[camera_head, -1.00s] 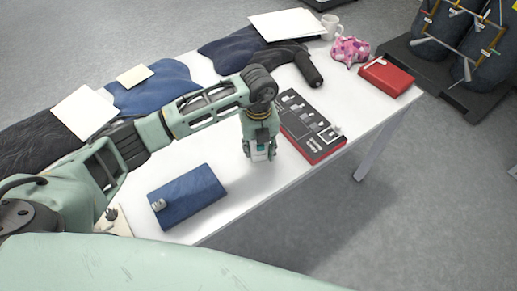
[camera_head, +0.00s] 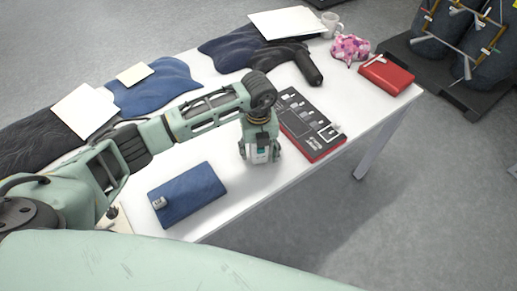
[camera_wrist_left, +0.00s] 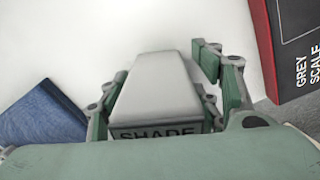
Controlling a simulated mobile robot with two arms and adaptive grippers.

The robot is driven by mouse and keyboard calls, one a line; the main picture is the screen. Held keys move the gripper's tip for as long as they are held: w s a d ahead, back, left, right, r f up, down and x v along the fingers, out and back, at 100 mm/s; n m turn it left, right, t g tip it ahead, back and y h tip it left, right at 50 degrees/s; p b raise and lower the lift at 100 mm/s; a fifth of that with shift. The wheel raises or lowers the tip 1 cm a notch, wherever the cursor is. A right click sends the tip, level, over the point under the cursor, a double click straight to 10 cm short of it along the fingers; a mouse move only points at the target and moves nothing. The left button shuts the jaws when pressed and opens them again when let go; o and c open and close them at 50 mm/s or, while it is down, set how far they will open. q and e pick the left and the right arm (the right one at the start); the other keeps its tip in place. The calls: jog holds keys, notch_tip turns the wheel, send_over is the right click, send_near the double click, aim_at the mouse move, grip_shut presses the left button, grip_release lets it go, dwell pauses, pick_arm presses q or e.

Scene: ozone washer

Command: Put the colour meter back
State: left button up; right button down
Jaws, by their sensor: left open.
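The colour meter (camera_head: 262,155), a pale grey-white device with a small teal patch, appears to stand on the white table near its front edge. In the left wrist view the meter (camera_wrist_left: 155,90) shows a tapered pale body and a dark band reading "SHADE". My left gripper (camera_head: 260,153) is open around it, pointing down. In the wrist view one finger is close along the meter's left side, and the other is spread away on its right with a gap. The meter's base is partly hidden by the fingers. My right gripper is not in view.
The black and red "GREY SCALE" box (camera_head: 312,125) lies just right of the gripper. White table between cloth and gripper is clear.

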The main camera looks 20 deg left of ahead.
pick_arm(q)
jog(key=shift+r, duration=0.25)
jog(key=shift+w+r, duration=0.1)
jog(key=shift+r, duration=0.25)
notch_tip(320, 180, up, 11)
jog(key=shift+r+b, duration=0.1)
jog(key=shift+b, duration=0.8)
